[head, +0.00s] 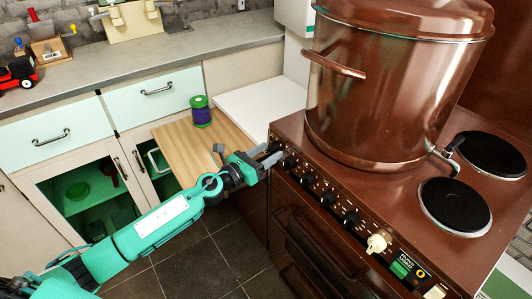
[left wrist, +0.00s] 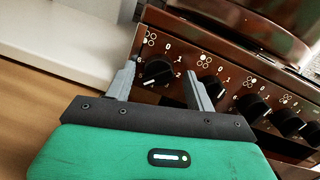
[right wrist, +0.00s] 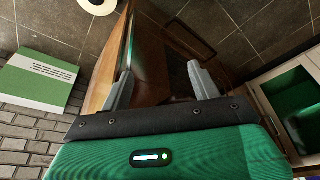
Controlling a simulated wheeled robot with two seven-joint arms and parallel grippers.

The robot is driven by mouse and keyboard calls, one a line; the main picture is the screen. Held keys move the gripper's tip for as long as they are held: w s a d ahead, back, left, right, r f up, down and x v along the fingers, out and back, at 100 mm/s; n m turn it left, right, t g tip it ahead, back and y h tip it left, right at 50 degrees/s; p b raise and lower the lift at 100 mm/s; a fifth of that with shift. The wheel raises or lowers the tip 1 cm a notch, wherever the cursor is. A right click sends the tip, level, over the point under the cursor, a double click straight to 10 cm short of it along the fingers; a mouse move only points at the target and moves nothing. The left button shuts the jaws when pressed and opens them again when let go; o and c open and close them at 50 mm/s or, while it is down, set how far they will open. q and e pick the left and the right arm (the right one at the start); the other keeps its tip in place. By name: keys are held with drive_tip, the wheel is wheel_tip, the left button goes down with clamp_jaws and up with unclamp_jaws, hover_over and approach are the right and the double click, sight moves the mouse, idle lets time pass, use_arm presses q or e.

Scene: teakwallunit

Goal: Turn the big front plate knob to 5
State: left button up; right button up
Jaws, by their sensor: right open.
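The brown stove (head: 300,130) has a sloping front panel with a row of black knobs. My left gripper (head: 274,153) is at the left end of this panel. In the left wrist view its open fingers (left wrist: 160,85) stand on either side of the leftmost black knob (left wrist: 157,72), with gaps showing. White numbers ring this knob, with 0 above it; its exact setting is unclear. A second black knob (left wrist: 211,88) lies just right of the right finger. Which knob serves the big front plate cannot be read. My right gripper (right wrist: 160,82) is open and empty in the right wrist view.
A large brown pot (head: 385,90) stands on the stove, with black plates (head: 455,205) to its right. A pulled-out wooden board (head: 180,150) and a green-purple jar (head: 200,112) are left of the stove.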

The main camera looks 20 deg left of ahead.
use_arm(q)
drive_tip(key=shift+a, duration=0.1)
drive_tip(key=shift+s+a+f, duration=0.1)
drive_tip(key=shift+s, duration=0.1)
drive_tip(key=b+v, duration=0.3)
drive_tip(key=v, duration=1)
drive_tip(key=shift+s+b, duration=0.15)
drive_tip(key=shift+b, duration=0.25)
use_arm(e)
drive_tip(key=shift+w+a+r+t+y, duration=0.3)
drive_tip(key=shift+w+a+r+t, duration=0.15)
drive_tip(key=shift+a+r+t, duration=0.3)
drive_tip(key=shift+w+a+r+t+y, duration=0.35)
drive_tip(key=shift+a+r+t, duration=0.2)
drive_tip(key=shift+a+r, duration=0.25)
drive_tip(key=shift+w, duration=0.1)
